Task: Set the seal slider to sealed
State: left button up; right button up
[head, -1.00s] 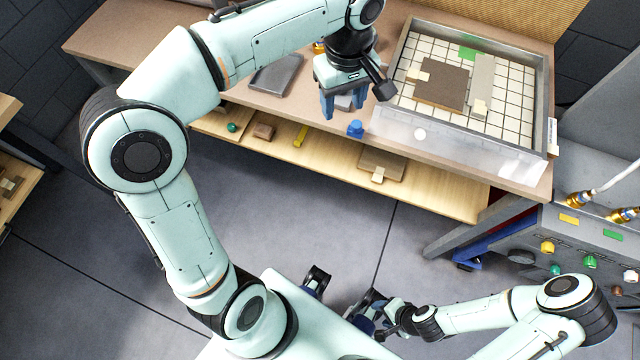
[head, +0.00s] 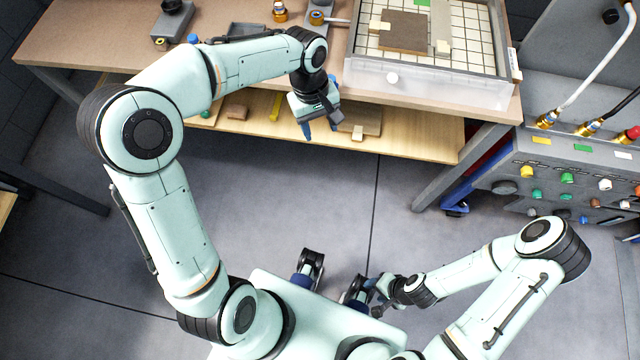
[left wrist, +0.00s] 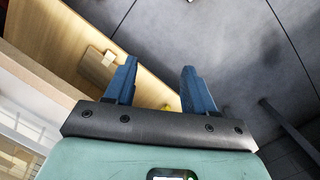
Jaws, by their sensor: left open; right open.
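I cannot single out a seal slider with certainty. The framed tray (head: 430,90) on the bench has a white gridded bed and a pale front wall with a round white knob (head: 392,78). A brown panel (head: 404,32) with light blocks at its sides lies on the grid. My left gripper (head: 320,130) points down in front of the bench, left of and below the tray, apart from it. Its blue fingers are spread and empty in the left wrist view (left wrist: 157,75). My right gripper (head: 377,298) is low, beside my base, far from the tray; it is open.
The lower wooden shelf (head: 400,138) holds a brown board with a light block, a yellow piece and small items. A grey control panel (head: 570,170) with coloured knobs and hose fittings stands at right. The floor (head: 330,200) between my base and the bench is clear.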

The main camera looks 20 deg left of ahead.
pick_arm(q)
jog(key=s+d+f+m+h+b, duration=0.1)
jog(key=s+f, duration=0.3)
jog(key=f, duration=0.8)
jog(key=s+d+f+m+h+b, duration=0.1)
jog(key=s+d+f, duration=0.2)
jog(key=f, duration=1)
jog(key=shift+s+f+m+b, duration=0.3)
jog(key=shift+s+m, duration=0.1)
jog(key=shift+s, duration=0.3)
pick_arm(e)
jog(key=shift+s+f, duration=0.35)
jog(key=shift+f, duration=0.35)
jog(key=shift+s+f, duration=0.35)
jog(key=shift+f, duration=0.35)
pick_arm(q)
jog(key=shift+d, duration=0.1)
